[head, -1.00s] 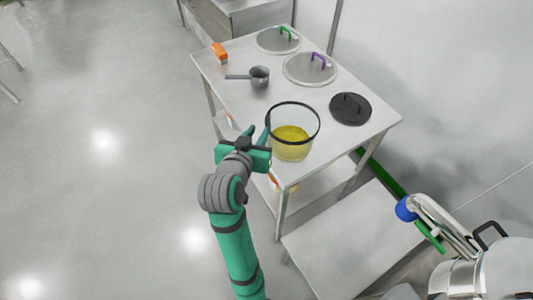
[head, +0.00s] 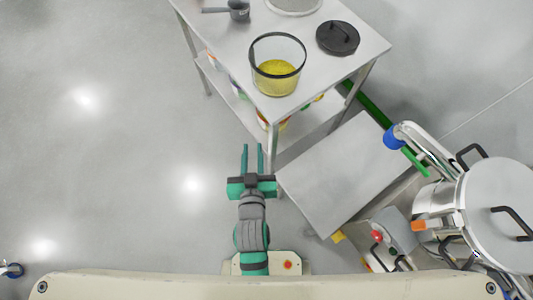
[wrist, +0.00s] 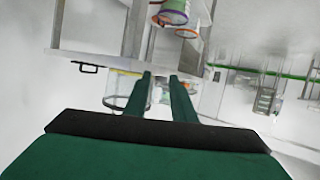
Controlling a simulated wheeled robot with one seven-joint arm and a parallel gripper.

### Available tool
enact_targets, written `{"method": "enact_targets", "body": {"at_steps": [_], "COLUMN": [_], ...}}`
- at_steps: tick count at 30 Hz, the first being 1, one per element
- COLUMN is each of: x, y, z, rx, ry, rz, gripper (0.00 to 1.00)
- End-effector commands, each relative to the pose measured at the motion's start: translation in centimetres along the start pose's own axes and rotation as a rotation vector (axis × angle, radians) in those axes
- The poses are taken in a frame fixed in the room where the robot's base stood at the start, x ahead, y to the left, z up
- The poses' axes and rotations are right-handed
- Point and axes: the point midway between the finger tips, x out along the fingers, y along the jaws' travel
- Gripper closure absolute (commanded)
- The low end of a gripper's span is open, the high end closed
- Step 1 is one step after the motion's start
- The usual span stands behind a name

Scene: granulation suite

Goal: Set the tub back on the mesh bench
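A clear tub (head: 277,82) with a black rim and yellow contents stands upright on the steel table (head: 215,45), near its front corner. My gripper (head: 252,148) is in front of and below that corner in the head view, apart from the tub. Its two green fingers are spread with nothing visible between them. In the wrist view my gripper (wrist: 160,76) also shows open, pointing toward steel furniture. A clear vessel with a dark ring (wrist: 116,102) shows left of the fingers there; I cannot tell whether it is the same tub. No mesh surface can be made out.
A black lid (head: 338,38) and a small saucepan (head: 239,10) are on the table. Coloured items sit on its lower shelf. A low steel platform (head: 335,175) stands right of my gripper, with a large steel pot (head: 500,215) beyond.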

Motion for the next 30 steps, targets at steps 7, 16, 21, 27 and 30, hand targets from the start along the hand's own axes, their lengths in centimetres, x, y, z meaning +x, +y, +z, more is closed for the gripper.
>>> {"method": "enact_targets", "body": {"at_steps": [7,16,21,27,30], "x": [-7.2,-15.5,-17.8,-18.2,-18.1], "y": [1.1,2.7,3.3,3.4,3.4], "z": [3.6,4.8,4.7,4.5,4.5], "rx": [0.024,0.051,0.057,0.058,0.058], "ry": [0.028,0.076,0.093,0.099,0.099], "rz": [-0.005,0.022,0.035,0.038,0.038], "gripper": [0.77,0.77,0.77,0.77,0.77]}}
